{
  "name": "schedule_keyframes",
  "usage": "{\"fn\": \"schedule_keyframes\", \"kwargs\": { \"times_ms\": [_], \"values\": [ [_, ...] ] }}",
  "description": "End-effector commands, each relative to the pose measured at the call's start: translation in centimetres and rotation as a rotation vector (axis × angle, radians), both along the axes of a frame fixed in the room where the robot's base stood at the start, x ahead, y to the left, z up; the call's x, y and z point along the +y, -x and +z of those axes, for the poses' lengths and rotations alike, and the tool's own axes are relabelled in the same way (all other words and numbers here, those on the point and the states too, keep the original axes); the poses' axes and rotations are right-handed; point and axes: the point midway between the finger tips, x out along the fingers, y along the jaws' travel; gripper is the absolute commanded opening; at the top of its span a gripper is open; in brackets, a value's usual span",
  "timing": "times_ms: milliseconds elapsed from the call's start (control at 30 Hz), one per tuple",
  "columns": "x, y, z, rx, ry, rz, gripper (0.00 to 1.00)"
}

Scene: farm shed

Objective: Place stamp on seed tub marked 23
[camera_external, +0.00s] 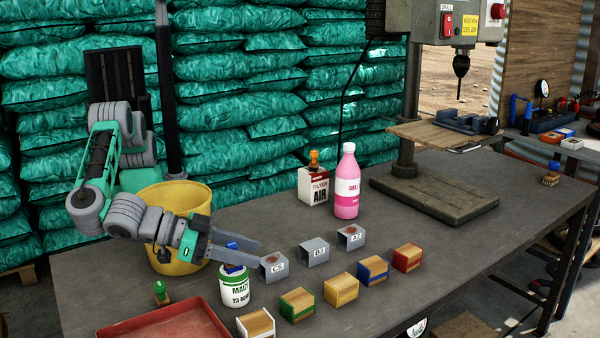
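The seed tub marked 23 (237,291) is a white tub with a green band and the word MAIZE, standing upright at the bench's front left. A blue stamp (233,268) is at the tub's top, its lower part showing below my near finger. My gripper (238,253) is level above the tub, with its fingers on either side of the stamp's blue upper part. The fingers are parted, but I cannot tell whether they grip the stamp. The fingers hide its middle, and I cannot tell whether its base touches the lid.
Grey holders, including C5 (274,267), and several coloured wooden blocks (341,291) stand close right of the tub. A red tray (165,322), green stamp (161,293) and yellow bucket (183,197) are left. A pink bottle (347,183) and AIR filter box (313,186) stand behind.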

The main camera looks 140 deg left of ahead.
Motion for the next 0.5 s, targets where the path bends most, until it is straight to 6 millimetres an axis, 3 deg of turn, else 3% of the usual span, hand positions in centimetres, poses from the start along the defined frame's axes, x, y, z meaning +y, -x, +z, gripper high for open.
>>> {"fn": "schedule_keyframes", "kwargs": {
  "times_ms": [300, 500],
  "values": [
    [-0.1, 0.0, 0.6, 0.000, 0.000, -0.001, 0.43],
    [-3.5, 1.8, 1.9, -0.002, 0.000, -0.005, 0.43]
  ]
}}
